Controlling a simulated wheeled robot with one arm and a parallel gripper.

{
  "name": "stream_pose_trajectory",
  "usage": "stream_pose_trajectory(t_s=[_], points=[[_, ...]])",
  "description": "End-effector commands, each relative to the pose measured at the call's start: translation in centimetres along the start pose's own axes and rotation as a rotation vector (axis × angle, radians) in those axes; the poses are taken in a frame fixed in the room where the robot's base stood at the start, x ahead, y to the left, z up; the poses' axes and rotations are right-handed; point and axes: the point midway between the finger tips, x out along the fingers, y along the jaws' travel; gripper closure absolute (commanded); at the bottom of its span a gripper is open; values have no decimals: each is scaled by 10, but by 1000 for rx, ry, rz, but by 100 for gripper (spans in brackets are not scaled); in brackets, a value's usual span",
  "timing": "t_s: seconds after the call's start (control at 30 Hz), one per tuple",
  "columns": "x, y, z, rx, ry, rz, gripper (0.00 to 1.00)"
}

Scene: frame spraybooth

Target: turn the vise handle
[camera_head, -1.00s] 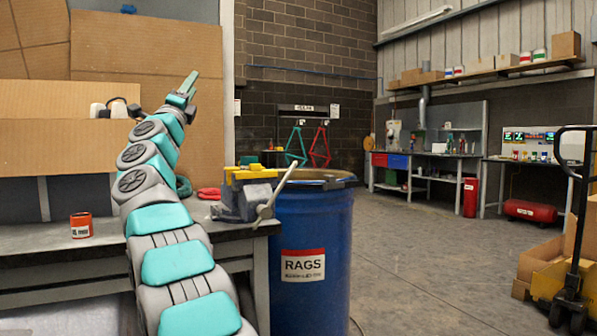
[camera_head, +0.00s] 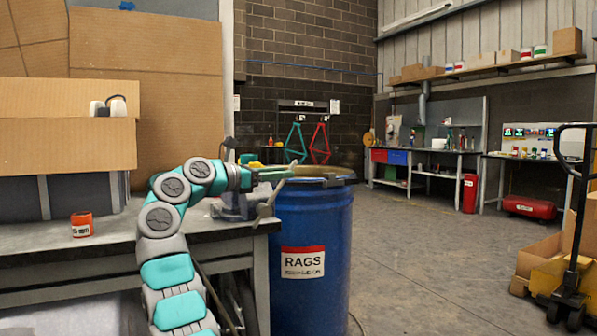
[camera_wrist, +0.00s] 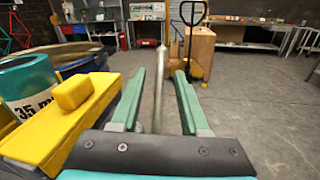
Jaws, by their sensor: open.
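The grey vise (camera_head: 232,207) sits on the right end of the workbench, partly hidden behind my arm. Its handle (camera_head: 265,208) is a light rod slanting up at the right side of the vise. In the wrist view the handle (camera_wrist: 158,92) stands between my two teal fingers, with a gap visible on both sides. My gripper (camera_wrist: 163,88) is open. In the head view my gripper (camera_head: 275,174) is level, pointing right, at the top end of the handle.
A blue rag drum (camera_head: 312,225) stands right beside the bench end. An orange can (camera_head: 82,224) stands on the workbench (camera_head: 50,238). A can with a teal and white label (camera_wrist: 28,85) is close on the left. A pallet jack (camera_head: 572,230) with boxes is at right; open floor lies between.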

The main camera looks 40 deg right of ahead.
Motion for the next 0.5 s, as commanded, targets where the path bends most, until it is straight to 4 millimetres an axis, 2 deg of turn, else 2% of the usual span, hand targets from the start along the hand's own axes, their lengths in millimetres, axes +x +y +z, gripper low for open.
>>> stream_pose_trajectory(t_s=[0.3, 0.5], points=[[49, -2, 2, -1, -1, -5, 55], [63, -1, 2, 0, -2, 0, 55]])
